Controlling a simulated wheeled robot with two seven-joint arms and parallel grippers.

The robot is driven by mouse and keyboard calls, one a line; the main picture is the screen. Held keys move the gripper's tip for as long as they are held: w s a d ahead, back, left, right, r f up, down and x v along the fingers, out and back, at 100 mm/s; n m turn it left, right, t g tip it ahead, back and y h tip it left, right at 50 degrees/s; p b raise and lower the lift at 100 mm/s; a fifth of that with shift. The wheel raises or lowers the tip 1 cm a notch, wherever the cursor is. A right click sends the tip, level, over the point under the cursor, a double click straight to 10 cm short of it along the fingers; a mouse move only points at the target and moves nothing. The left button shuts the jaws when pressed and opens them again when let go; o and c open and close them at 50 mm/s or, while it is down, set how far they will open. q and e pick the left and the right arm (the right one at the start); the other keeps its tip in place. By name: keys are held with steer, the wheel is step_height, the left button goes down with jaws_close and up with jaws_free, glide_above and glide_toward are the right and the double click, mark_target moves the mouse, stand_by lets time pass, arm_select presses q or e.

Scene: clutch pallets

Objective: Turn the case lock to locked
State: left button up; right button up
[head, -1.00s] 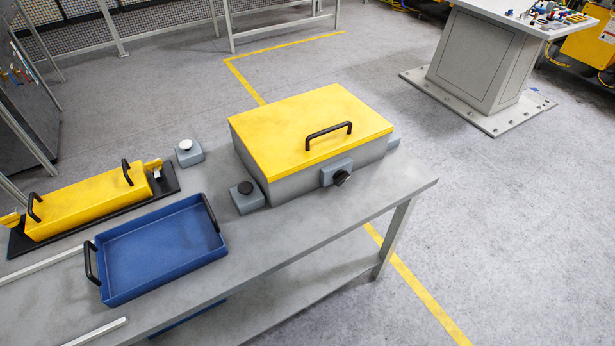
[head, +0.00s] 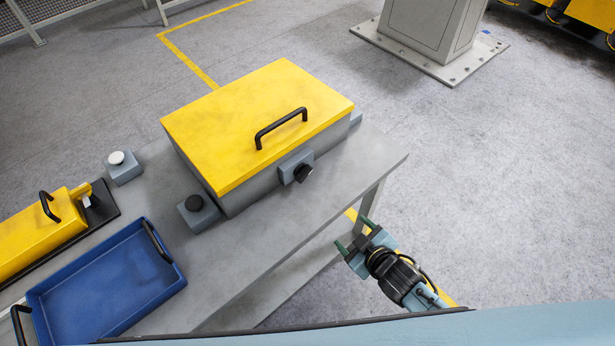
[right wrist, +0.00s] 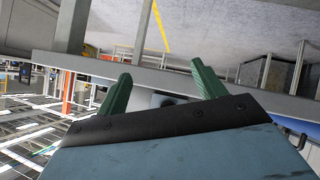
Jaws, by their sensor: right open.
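The case (head: 255,130) is a grey box with a closed yellow lid and a black handle, on the table's far right part. The case lock (head: 303,172) is a black knob on a grey-blue block on the case's front side; its exact setting is too small to tell. My right gripper (head: 354,236) is beyond the table's right front edge, to the lower right of the lock and apart from it. In the right wrist view its green fingers (right wrist: 160,88) are spread with nothing between them. My left gripper is in neither current view.
The grey table (head: 250,238) is clear in front of the case. A blue tray (head: 60,283), a yellow box (head: 35,233) with handles, a block with a white button (head: 117,159) and a block with a black button (head: 195,203) stand to the left.

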mark_target(306, 176)
steer(key=w+a+r+n+t+y, duration=0.2)
steer(key=a+r, duration=0.3)
steer(key=r, duration=0.6)
steer(key=x, duration=0.4)
steer(key=b+x, duration=0.1)
steer(key=x, duration=0.3)
steer(key=b+x, duration=0.1)
steer(key=x, duration=0.3)
steer(key=shift+w+a+r, duration=0.15)
steer(key=shift+w+r, duration=0.05)
steer(key=shift+r, duration=0.05)
arm_select(q)
steer(key=shift+w+f, duration=1.15)
steer(key=shift+w, duration=0.3)
arm_select(e)
steer(key=shift+w+a+f, duration=0.2)
steer(key=shift+w+a, duration=0.05)
steer(key=shift+w, duration=0.25)
steer(key=shift+c, duration=0.3)
